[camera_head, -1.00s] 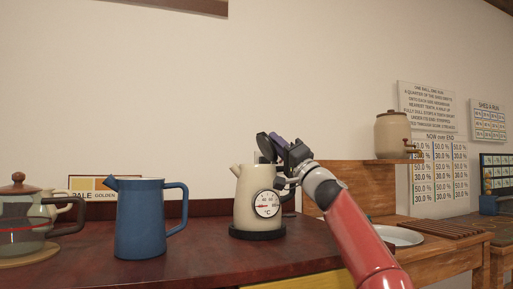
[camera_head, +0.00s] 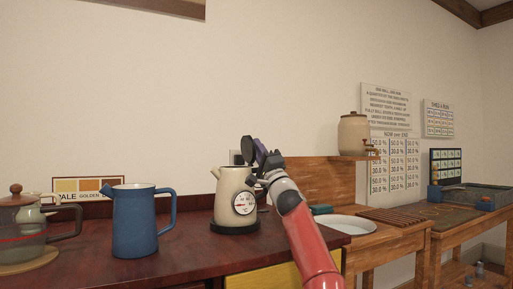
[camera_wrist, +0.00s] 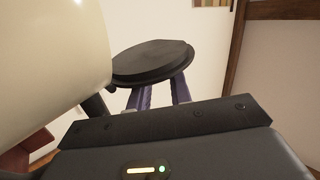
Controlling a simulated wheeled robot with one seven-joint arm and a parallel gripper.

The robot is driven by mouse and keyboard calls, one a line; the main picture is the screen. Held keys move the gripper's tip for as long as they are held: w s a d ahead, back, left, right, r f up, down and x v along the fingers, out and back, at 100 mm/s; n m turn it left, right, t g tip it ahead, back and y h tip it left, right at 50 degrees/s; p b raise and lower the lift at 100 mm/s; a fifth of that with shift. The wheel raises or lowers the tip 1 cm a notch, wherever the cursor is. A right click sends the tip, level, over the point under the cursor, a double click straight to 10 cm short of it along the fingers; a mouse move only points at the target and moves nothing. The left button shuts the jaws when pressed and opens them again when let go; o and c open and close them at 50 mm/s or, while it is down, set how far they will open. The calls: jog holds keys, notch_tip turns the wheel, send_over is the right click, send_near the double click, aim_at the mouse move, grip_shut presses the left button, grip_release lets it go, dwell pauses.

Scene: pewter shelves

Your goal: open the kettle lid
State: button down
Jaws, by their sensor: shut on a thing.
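The cream kettle (camera_head: 229,200) stands on a black round base on the dark red counter, with a round dial on its side. Its black disc-shaped lid (camera_head: 248,151) is tilted up steeply above the kettle's top, on the handle side. My gripper (camera_head: 257,146) is at the lid, with its purple fingers against it. In the wrist view, the fingers (camera_wrist: 158,88) meet the black lid (camera_wrist: 150,62), and the pale kettle body (camera_wrist: 45,65) fills the left side. My gripper is shut on the lid. The exact contact and any hinge are hidden.
A blue jug (camera_head: 138,222) stands left of the kettle. A glass pot (camera_head: 22,230) with a wooden knob is at the far left. A white plate (camera_head: 345,224) and a slatted board (camera_head: 391,215) lie on the wooden bench to the right. A crock (camera_head: 353,134) sits on the small shelf.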

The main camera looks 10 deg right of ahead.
dwell(0.6)
jog(key=c, duration=1.3)
grip_release()
jog(key=shift+f, duration=0.15)
jog(key=shift+s+d+f+b, duration=0.1)
jog(key=shift+s+d+b, duration=0.8)
jog(key=shift+s+b, duration=0.9)
jog(key=shift+s+d+f+b, duration=0.1)
jog(key=shift+s+d+b, duration=1.05)
jog(key=shift+s, duration=0.9)
jog(key=shift+s+d+f+b, duration=0.1)
jog(key=shift+s+d+b, duration=0.55)
jog(key=shift+s+b, duration=1.25)
jog(key=shift+s, duration=0.1)
